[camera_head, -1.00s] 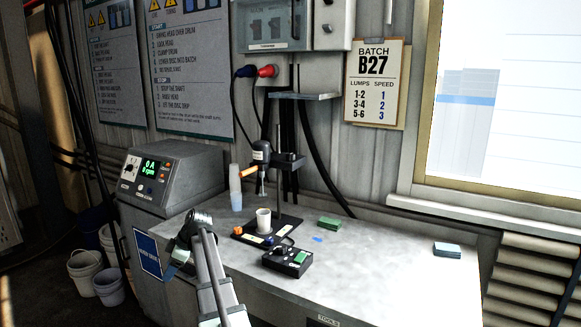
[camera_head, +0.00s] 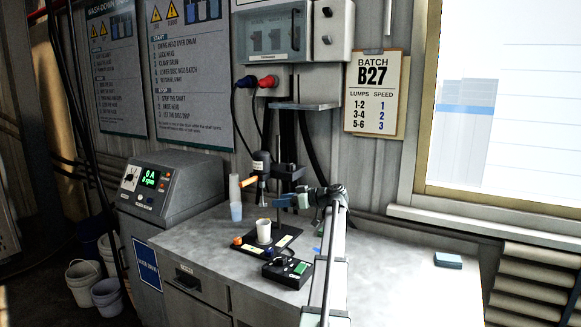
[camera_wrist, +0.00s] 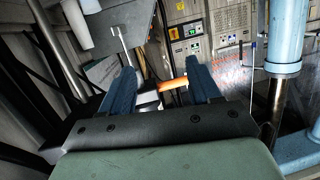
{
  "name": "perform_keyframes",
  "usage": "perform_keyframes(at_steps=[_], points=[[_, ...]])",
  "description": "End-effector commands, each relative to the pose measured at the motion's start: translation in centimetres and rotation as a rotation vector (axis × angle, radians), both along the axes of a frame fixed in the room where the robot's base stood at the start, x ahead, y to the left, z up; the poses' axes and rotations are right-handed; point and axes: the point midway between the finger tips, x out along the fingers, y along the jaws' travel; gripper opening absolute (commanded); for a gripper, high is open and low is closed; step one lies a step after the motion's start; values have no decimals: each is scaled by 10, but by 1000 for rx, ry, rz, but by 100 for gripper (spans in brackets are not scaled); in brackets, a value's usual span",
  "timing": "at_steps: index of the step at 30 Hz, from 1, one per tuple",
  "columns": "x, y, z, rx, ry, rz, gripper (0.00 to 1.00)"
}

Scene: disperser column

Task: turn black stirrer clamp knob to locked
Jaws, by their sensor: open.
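The small stirrer (camera_head: 262,163) hangs on its stand above the bench, with an orange handle (camera_head: 249,182) pointing left. A black clamp (camera_head: 289,172) joins it to the upright post. I cannot make out the knob or its setting. My gripper (camera_head: 281,202) is just below the clamp, right of the stirrer shaft, with its fingers pointing left. In the wrist view my gripper (camera_wrist: 160,82) has its two blue fingers apart, with nothing held. An orange bar (camera_wrist: 172,84) shows beyond the gap between them.
A white cup (camera_head: 263,231) stands on the black stand base. A black control box (camera_head: 287,270) is in front of it. Stacked clear cups (camera_head: 235,198) stand behind left. A grey console (camera_head: 165,187) is further left. A blue pad (camera_head: 448,260) lies at right, where the bench is mostly clear.

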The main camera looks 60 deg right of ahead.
Motion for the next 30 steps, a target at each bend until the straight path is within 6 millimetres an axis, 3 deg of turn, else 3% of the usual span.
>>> perform_keyframes(at_steps=[1, 6, 9, 13, 20, 30], points=[[-19, -23, 16, -1, -38, -29, 62], [-71, -70, 66, -28, -154, -91, 62], [-93, -86, 88, -46, -200, -114, 62], [-107, -96, 103, -60, -232, -129, 62], [-94, -97, 105, -62, -238, -130, 62], [-35, -97, 105, -63, -236, -130, 62]])
